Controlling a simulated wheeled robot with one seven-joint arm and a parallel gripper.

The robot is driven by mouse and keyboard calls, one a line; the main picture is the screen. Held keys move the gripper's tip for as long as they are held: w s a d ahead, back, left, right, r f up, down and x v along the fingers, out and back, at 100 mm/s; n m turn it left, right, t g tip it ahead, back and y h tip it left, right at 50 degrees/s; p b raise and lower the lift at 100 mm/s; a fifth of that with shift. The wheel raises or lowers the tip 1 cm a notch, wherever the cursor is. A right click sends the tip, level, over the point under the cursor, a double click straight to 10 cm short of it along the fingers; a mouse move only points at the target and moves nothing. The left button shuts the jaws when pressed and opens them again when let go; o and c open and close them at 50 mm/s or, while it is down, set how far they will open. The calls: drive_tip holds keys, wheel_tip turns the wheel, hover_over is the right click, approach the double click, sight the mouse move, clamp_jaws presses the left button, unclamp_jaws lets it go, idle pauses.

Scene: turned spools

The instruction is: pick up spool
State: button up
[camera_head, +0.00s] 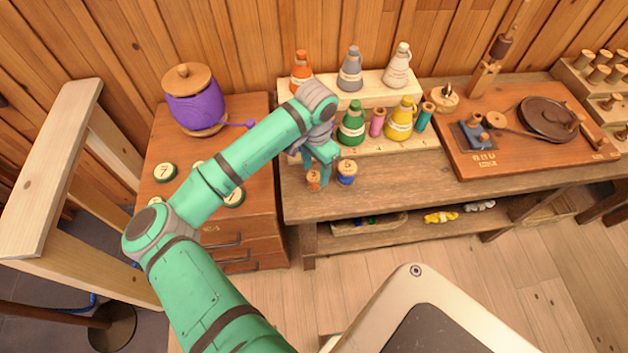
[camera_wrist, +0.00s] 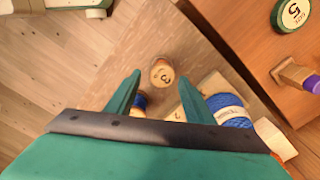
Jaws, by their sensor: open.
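An orange spool (camera_head: 314,182) with a pale wooden top stands upright near the left front corner of the workbench (camera_head: 400,182). A blue spool (camera_head: 347,178) stands just to its right. My gripper (camera_head: 322,158) is open above the bench, close to both spools. In the wrist view, a round wooden spool top marked 3 (camera_wrist: 161,73) shows between the two fingertips of my gripper (camera_wrist: 159,79), with nothing clamped. Part of a blue spool (camera_wrist: 140,101) shows beside the left finger, partly hidden. I cannot tell the fingers' exact height above the spools.
A stepped rack (camera_head: 375,97) behind holds several thread cones and small spools. A wooden board (camera_head: 540,150) with tools lies to the right. A drawer cabinet (camera_head: 240,215) with a purple jar (camera_head: 195,103) and round tins stands left. The bench front between the spools and the board is clear.

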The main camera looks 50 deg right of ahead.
sight(315, 176)
drive_tip(key=shift+w+f, duration=0.15)
drive_tip(key=shift+f, duration=2.45)
drive_tip(key=c, duration=0.9)
